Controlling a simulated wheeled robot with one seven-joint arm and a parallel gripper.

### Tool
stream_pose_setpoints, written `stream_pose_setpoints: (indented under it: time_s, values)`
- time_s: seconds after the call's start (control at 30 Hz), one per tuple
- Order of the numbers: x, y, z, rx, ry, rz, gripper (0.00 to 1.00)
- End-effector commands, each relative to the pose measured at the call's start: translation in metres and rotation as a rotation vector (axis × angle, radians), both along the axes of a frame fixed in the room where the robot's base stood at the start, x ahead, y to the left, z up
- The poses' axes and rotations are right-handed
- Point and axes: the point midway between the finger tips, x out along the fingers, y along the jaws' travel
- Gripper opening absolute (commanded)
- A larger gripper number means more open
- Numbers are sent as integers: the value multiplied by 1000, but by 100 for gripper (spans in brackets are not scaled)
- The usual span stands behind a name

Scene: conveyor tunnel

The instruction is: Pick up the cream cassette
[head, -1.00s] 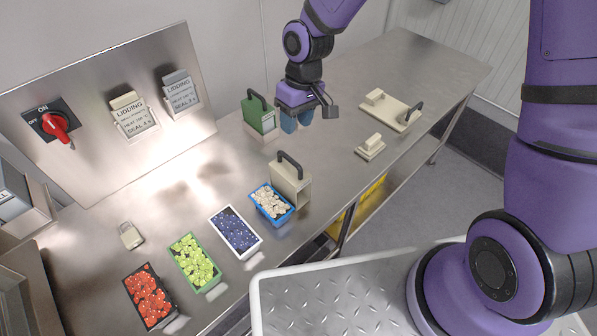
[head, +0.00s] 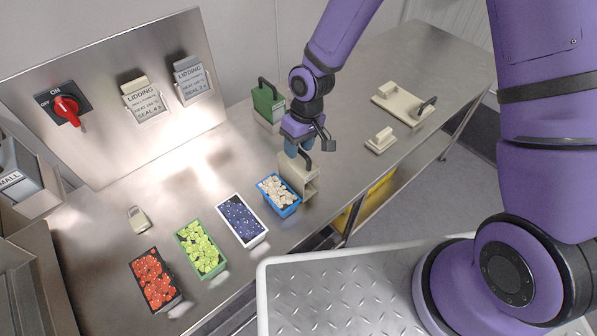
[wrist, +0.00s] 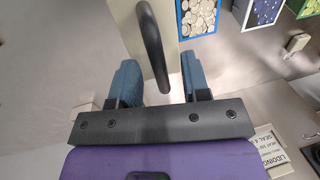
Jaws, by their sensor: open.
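The cream cassette (head: 293,173) stands upright on the steel bench, beside the blue tray of pale slices. Its black arched handle (head: 308,160) is on top, partly hidden by my gripper. My gripper (head: 298,152) is open and empty, with blue fingers pointing down just above the cassette. In the wrist view the cream cassette (wrist: 130,28) is at the top, and its handle (wrist: 152,45) runs down between the two open fingers of my gripper (wrist: 160,75). I cannot tell whether the fingers are level with the handle.
A green cassette (head: 266,103) stands behind my gripper. The blue tray (head: 287,208) of slices is close to the cream cassette's left. A white tray, a green tray and a dark tray follow leftward. A cream plate (head: 410,111) and small cream block (head: 378,146) lie to the right.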

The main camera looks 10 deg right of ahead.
Motion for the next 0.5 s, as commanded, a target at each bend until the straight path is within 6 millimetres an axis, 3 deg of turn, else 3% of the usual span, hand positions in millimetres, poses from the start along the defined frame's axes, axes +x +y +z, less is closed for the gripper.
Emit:
stream_pose_setpoints:
  time_s: [0.1,0.37,0.4,0.5]
  values:
    - [-1,2,-12,0,1,1,43]
    - [-1,2,-14,0,-2,1,43]
    - [-1,2,-14,0,-2,1,41]
    - [-1,2,-14,0,-2,1,18]
